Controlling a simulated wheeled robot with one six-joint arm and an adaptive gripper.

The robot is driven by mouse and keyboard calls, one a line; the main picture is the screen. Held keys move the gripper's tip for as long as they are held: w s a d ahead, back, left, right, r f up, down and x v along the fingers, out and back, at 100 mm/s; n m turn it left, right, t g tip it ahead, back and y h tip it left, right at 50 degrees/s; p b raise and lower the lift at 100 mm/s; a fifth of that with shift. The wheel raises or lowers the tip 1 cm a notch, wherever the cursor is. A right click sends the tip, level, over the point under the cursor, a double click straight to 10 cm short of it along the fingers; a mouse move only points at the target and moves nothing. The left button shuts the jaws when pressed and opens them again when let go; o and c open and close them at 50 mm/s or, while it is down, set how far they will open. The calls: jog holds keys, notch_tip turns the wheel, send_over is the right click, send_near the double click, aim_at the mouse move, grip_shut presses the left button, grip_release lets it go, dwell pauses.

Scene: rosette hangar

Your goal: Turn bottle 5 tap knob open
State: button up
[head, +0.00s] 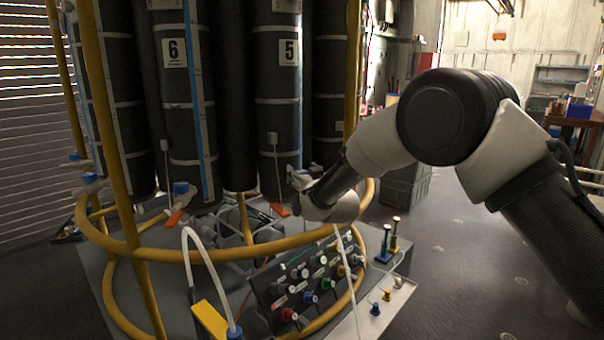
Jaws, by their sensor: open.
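Bottle 5 (278,110) is a tall dark cylinder with a white number plate, standing upright in the rosette frame. An orange lever (280,209) shows below its lower end. The rest of its tap, including the knob, is hidden, apparently behind my gripper and wrist. My gripper (299,181) is at the lower right of bottle 5, close to the tap area. It is open, but its fingers are small and partly hidden by my wrist. I cannot tell whether it touches the tap.
Bottle 6 (178,110) stands left of bottle 5, with a blue-knobbed tap (181,188) below. A yellow ring rail (215,255) curves around the front. A panel of coloured connectors (308,285) stands below my wrist. Open floor (470,265) lies at right.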

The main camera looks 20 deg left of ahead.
jog(key=shift+w+a, duration=0.4)
jog(key=shift+w, duration=0.15)
jog(key=shift+c, duration=0.2)
jog(key=c, duration=1)
